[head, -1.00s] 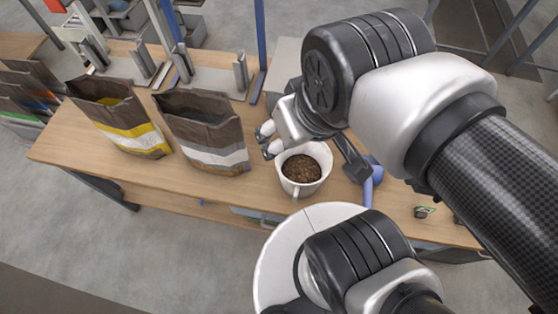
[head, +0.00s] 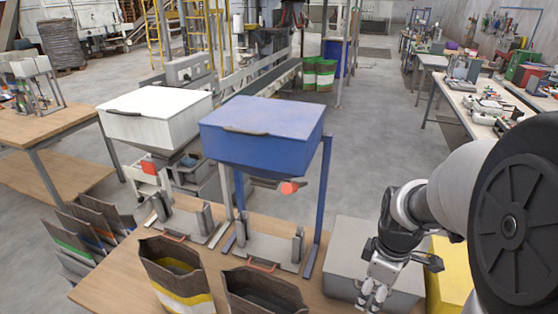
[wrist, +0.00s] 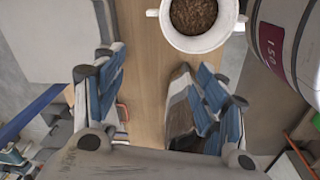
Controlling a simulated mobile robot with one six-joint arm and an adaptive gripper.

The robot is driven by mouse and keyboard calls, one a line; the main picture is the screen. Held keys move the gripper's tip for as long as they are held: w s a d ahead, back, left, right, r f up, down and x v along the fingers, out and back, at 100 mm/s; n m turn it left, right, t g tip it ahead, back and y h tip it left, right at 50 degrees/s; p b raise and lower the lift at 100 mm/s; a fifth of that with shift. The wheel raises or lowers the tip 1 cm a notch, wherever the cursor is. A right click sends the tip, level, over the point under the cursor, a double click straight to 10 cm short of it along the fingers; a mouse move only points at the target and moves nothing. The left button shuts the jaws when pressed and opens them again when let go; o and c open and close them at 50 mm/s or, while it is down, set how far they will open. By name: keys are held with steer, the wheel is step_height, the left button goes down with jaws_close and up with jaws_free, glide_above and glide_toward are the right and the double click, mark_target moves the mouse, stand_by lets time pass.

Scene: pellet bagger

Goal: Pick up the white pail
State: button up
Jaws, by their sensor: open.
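The white pail (wrist: 196,44) shows at the top of the wrist view, partly cut off by the frame edge. It stands on the wooden bench and holds brown pellets. A handle sticks out on its left side. In the head view my gripper (head: 373,296) hangs at the lower right, in front of a grey box. The pail is out of that view.
Brown bags with yellow (head: 180,285) and white or grey (head: 262,290) fronts stand on the bench (head: 110,275). Behind them are a white hopper (head: 155,112) and a blue hopper (head: 262,135) on posts. The grey box (head: 345,255) and a yellow box (head: 450,275) flank my gripper.

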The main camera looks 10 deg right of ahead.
steer(key=d+f, duration=0.1)
steer(key=f, duration=0.4)
steer(key=d+f+n+b, duration=0.1)
steer(key=d+f, duration=0.1)
steer(key=f, duration=0.4)
steer(key=d+f+n+b, duration=0.1)
steer(key=f, duration=0.4)
steer(key=shift+s+d+f+g, duration=0.15)
steer(key=shift+s+d+g, duration=0.1)
steer(key=shift+g, duration=0.15)
steer(key=shift+w+f+b, duration=0.2)
steer(key=shift+f+b, duration=0.85)
steer(key=shift+f, duration=1.95)
steer(key=shift+r, duration=0.1)
steer(key=c, duration=1.4)
